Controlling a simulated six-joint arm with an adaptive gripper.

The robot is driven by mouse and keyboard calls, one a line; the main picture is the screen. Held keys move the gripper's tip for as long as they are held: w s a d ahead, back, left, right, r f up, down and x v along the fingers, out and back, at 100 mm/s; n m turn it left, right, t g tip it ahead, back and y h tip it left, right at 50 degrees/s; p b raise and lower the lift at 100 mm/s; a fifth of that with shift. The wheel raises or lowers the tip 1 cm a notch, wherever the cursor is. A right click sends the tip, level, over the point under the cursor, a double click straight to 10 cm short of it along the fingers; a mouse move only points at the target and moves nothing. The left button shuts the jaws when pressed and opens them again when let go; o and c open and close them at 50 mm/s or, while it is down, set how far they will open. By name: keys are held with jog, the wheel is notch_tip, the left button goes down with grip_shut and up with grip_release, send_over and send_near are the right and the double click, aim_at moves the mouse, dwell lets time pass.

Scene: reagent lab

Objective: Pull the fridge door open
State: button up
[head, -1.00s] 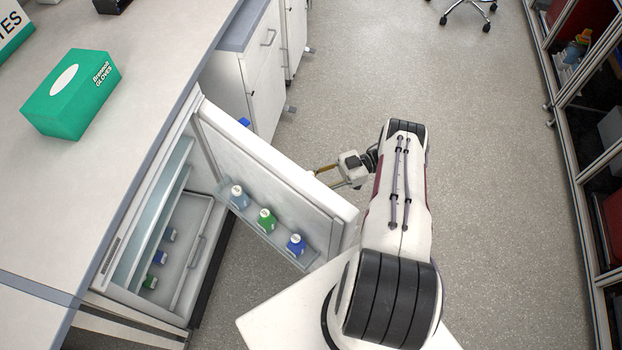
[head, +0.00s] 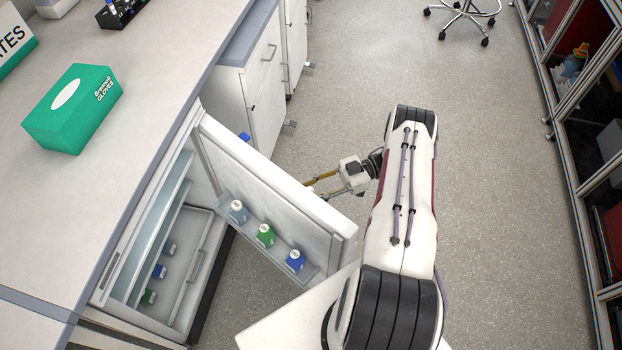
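The fridge door (head: 275,185) stands wide open, swung out from the under-counter fridge (head: 150,262) on the left. Its inner side faces me and carries a shelf with a light blue bottle (head: 238,211), a green-labelled bottle (head: 264,236) and a blue bottle (head: 295,261). My gripper (head: 315,187) is beyond the door's top edge, on its outer side. Two fingers show, apart from each other, pointing left toward the door. The fingertips are partly hidden behind the door, and the handle is out of sight, so I cannot tell whether they touch it.
A counter (head: 110,180) with a green glove box (head: 73,108) runs along the left. White cabinets (head: 262,100) stand beyond the fridge. A glass-fronted cabinet (head: 590,130) lines the right side. A wheeled stool (head: 465,12) is at the far end. The floor (head: 350,70) between is clear.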

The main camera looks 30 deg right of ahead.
jog(key=shift+y, duration=0.3)
jog(key=shift+d+r, duration=0.1)
jog(key=shift+r, duration=2.7)
